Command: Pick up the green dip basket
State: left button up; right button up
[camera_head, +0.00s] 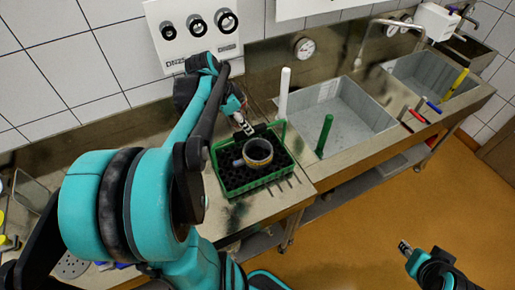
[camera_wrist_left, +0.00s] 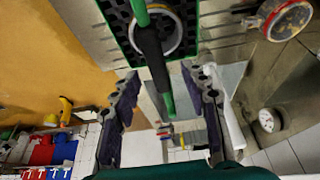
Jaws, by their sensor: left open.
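The green dip basket (camera_head: 264,182) stands on the steel worktop left of the sink. It is dark and gridded inside and holds a round mould (camera_head: 258,151). In the left wrist view the basket (camera_wrist_left: 187,50) is at the top. Its green handle (camera_wrist_left: 139,12) with a black grip (camera_wrist_left: 153,58) runs down between the finger lines. My left gripper (camera_head: 243,126) is at the basket's back edge, by the handle. In the left wrist view the left gripper (camera_wrist_left: 168,82) is open, with a finger either side of the handle. My right gripper (camera_head: 405,247) is over the floor, too small to judge.
A steel sink (camera_head: 345,115) is right of the basket, with a white upright rod (camera_head: 284,92) and a green-handled tool (camera_head: 324,134). A wall panel with black knobs (camera_head: 197,27) is behind my left arm. A gauge (camera_head: 305,47) is on the back wall.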

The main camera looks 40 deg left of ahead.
pick_arm(q)
jog(key=x, duration=0.2)
jog(key=b+x, duration=0.1)
jog(key=x, duration=0.1)
jog(key=b+x, duration=0.1)
jog(key=x, duration=0.2)
jog(key=shift+s+f, duration=0.1)
jog(key=shift+s, duration=0.2)
grip_shut()
